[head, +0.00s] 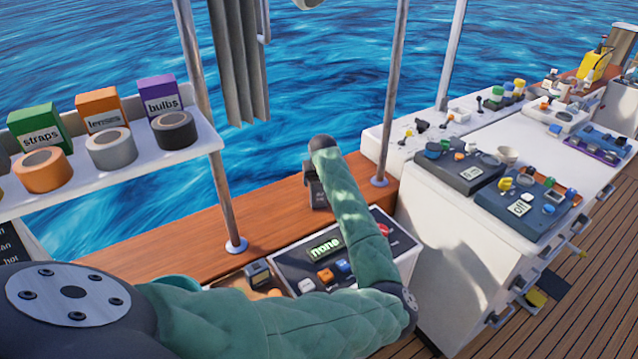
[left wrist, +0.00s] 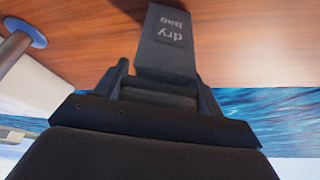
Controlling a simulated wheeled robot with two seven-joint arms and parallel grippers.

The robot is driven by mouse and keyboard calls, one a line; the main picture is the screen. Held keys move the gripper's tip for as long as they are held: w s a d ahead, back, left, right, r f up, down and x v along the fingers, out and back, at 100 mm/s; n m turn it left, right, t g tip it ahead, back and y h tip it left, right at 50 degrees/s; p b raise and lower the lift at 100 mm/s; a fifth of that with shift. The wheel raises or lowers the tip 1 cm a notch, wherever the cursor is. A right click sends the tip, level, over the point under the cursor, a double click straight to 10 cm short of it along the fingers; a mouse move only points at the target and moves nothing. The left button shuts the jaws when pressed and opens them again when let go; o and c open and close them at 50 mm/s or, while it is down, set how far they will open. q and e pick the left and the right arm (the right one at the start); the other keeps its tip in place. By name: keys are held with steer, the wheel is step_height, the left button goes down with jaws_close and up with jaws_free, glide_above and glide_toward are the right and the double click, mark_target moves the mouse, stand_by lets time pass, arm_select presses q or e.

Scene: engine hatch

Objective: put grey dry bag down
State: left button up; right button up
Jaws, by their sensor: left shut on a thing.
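The grey dry bag (left wrist: 165,45) is a dark box-like pouch with a "dry bag" label, upside down in the left wrist view. My left gripper (left wrist: 158,92) is shut on one end of it. In the head view the bag (head: 319,200) is a small dark shape at the wooden ledge (head: 170,245), partly hidden by my green-sleeved left arm. I cannot tell whether the bag touches the wood. My right gripper is not in view.
A panel reading "none" (head: 325,248) with buttons lies in front of the ledge. Metal posts (head: 205,120) rise from the ledge. A shelf (head: 110,170) with tape rolls and boxes is at left. White counters (head: 450,210) with devices stand at right. The ledge left of the bag is clear.

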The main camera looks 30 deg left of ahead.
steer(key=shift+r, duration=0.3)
arm_select(q)
steer(key=o, duration=1.2)
steer(key=shift+f, duration=0.1)
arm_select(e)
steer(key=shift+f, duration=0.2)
arm_select(q)
steer(key=shift+o, duration=0.2)
